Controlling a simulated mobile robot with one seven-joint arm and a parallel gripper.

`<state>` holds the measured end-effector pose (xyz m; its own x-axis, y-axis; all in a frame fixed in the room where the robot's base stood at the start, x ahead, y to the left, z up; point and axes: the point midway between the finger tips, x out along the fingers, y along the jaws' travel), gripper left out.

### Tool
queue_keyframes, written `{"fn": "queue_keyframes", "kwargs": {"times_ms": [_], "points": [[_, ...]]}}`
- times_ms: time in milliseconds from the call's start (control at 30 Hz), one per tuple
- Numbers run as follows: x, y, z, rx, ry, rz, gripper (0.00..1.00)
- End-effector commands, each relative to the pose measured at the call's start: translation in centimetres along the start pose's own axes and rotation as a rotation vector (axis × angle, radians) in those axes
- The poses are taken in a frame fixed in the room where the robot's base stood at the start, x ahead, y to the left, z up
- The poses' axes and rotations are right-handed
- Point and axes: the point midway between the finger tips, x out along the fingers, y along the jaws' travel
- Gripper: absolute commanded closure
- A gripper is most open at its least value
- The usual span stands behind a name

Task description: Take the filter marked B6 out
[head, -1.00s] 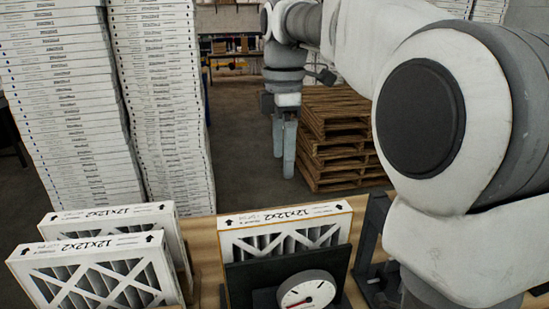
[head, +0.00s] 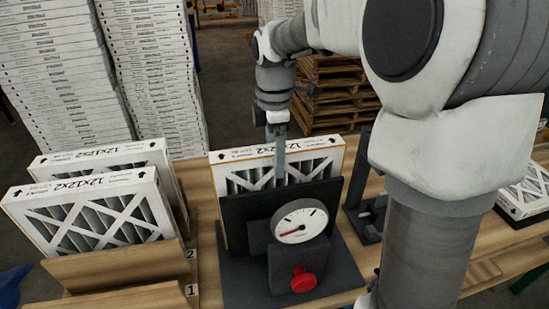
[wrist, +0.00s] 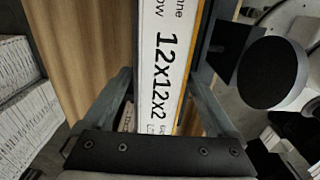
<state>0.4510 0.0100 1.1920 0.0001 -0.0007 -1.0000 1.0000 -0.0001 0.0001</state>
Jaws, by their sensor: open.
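A white-framed pleated filter (head: 240,177) printed 12x12x2 stands upright in a dark holder (head: 234,212) with a round gauge (head: 299,222) on its front. Two similar filters (head: 87,210) (head: 110,157) stand upright in wooden slots at the left, by labels 1 and 2. I cannot read a B6 mark on any of them. My gripper (head: 280,160) is at the top edge of the filter in the holder. In the wrist view, my open fingers (wrist: 163,85) lie on either side of that filter's printed top edge (wrist: 160,40), with gaps visible.
A red knob (head: 303,280) sits below the gauge. A dark bracket (head: 368,205) stands right of the holder, and another filter (head: 525,192) lies at the far right. Tall filter stacks (head: 150,75) and wooden pallets (head: 335,90) stand behind the wooden table (head: 205,195).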

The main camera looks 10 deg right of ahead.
Motion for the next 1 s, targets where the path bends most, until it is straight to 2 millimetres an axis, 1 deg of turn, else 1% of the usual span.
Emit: {"fn": "queue_keyframes", "kwargs": {"times_ms": [33, 133, 433, 933, 1000], "points": [[0.48, -0.04, -0.01, 0.0, 0.0, -0.002, 0.09], [0.95, -0.02, -0.01, -0.001, 0.0, -0.001, 0.09], [1.1, -0.01, -0.02, 0.0, 0.0, 0.0, 0.09], [1.07, -0.01, -0.02, 0.0, 0.0, 0.0, 0.99], [1.06, -0.01, -0.03, 0.0, 0.0, 0.0, 1.0]]}}
